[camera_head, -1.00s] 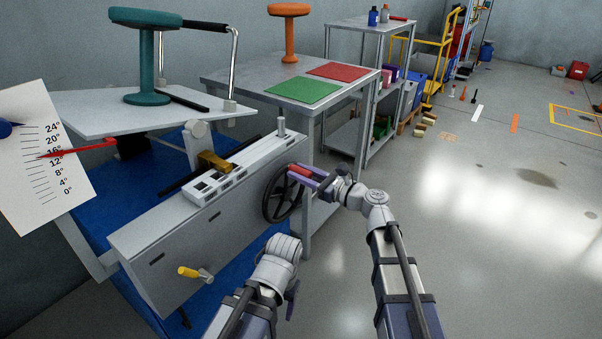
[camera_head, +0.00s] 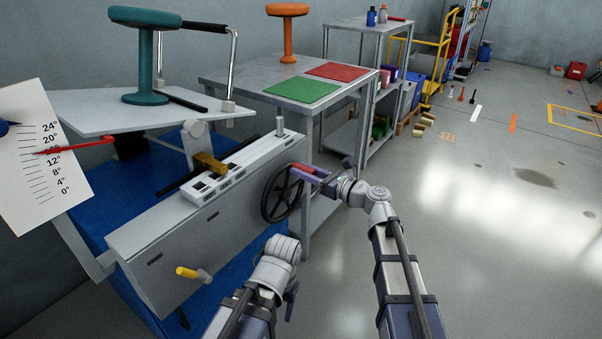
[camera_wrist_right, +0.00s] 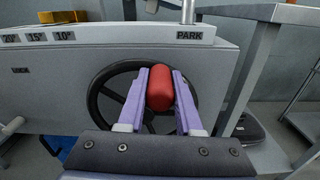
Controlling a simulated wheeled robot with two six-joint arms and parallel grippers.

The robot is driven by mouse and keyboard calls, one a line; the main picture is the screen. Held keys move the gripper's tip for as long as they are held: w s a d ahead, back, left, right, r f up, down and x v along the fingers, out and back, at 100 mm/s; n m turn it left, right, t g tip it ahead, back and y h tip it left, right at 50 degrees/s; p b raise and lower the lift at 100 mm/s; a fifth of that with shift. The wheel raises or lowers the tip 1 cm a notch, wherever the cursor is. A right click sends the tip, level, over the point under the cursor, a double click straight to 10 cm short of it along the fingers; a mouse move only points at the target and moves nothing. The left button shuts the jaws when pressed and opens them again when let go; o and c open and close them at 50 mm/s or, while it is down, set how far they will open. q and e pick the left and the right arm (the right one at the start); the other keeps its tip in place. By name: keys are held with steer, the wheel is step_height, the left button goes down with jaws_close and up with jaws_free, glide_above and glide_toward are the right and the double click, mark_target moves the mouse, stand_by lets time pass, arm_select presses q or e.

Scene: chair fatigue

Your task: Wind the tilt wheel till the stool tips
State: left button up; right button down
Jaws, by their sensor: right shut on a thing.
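The teal stool (camera_head: 146,55) stands on a pale tilting plate (camera_head: 80,112) on the test rig, its base on the plate. The black tilt wheel (camera_head: 272,205) is on the rig's right end and has a red handle (camera_head: 301,168). My right gripper (camera_head: 312,174) is shut on that handle; in the right wrist view the purple fingers lie either side of the red handle (camera_wrist_right: 160,90). A red pointer (camera_head: 75,147) lies at about the 16° mark on the white angle scale (camera_head: 30,180). My left gripper (camera_head: 290,300) hangs low before the rig, its jaw gap hidden.
A chrome bar frame (camera_head: 233,65) stands beside the stool. A grey table (camera_head: 225,75) with green and red mats and an orange stool (camera_head: 288,35) stands behind. Floor at right is largely clear.

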steer(key=c, duration=0.6)
jaws_free()
steer(key=shift+v, duration=3.95)
